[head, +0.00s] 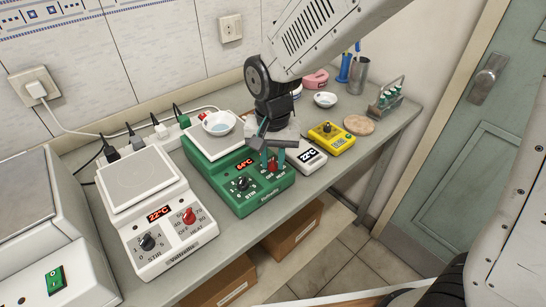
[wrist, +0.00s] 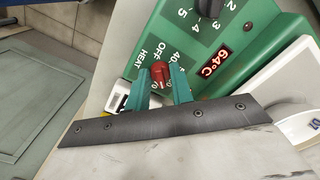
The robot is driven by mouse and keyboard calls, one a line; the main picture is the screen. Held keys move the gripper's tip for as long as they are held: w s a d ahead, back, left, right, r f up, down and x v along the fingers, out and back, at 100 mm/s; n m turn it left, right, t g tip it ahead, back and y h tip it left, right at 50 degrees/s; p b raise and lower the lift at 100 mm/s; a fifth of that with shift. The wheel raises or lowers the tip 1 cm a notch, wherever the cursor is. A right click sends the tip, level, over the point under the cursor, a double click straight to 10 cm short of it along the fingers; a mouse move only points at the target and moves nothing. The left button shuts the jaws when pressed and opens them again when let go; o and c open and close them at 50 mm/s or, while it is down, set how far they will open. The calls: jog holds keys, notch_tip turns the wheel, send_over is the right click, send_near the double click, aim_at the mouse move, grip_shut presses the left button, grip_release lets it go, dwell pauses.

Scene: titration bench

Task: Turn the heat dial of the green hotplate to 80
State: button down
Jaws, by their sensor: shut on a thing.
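The green hotplate (head: 250,205) stands mid-bench in the head view, with a white top and a red display (head: 244,164) that reads 64°C. Its red heat dial (head: 272,166) is at the right of the front panel, and it also shows in the wrist view (wrist: 160,72). My gripper (head: 272,160) is over this dial, its two green-tipped fingers on either side of it, shut on it. In the wrist view the fingers cover part of the dial's scale, so I cannot read the exact setting. The black stir dial (head: 241,183) is left of the heat dial.
A white bowl (head: 219,123) sits on the green hotplate. A white hotplate (head: 150,215) reading 22°C stands to its left. A white 22°C meter (head: 307,155) and a yellow device (head: 331,137) stand close to its right. A cork mat (head: 360,125) lies farther right.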

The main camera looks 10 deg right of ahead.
jog(key=m, duration=0.4)
jog(key=shift+w+a+m, duration=0.1)
jog(key=shift+m, duration=0.2)
jog(key=m, duration=0.3)
jog(key=shift+m, duration=0.3)
jog(key=m, duration=0.3)
jog(key=shift+m, duration=0.3)
jog(key=shift+w+m, duration=0.1)
jog(key=shift+m, duration=1.7)
jog(key=c, duration=1.2)
grip_release()
jog(key=shift+c, duration=0.2)
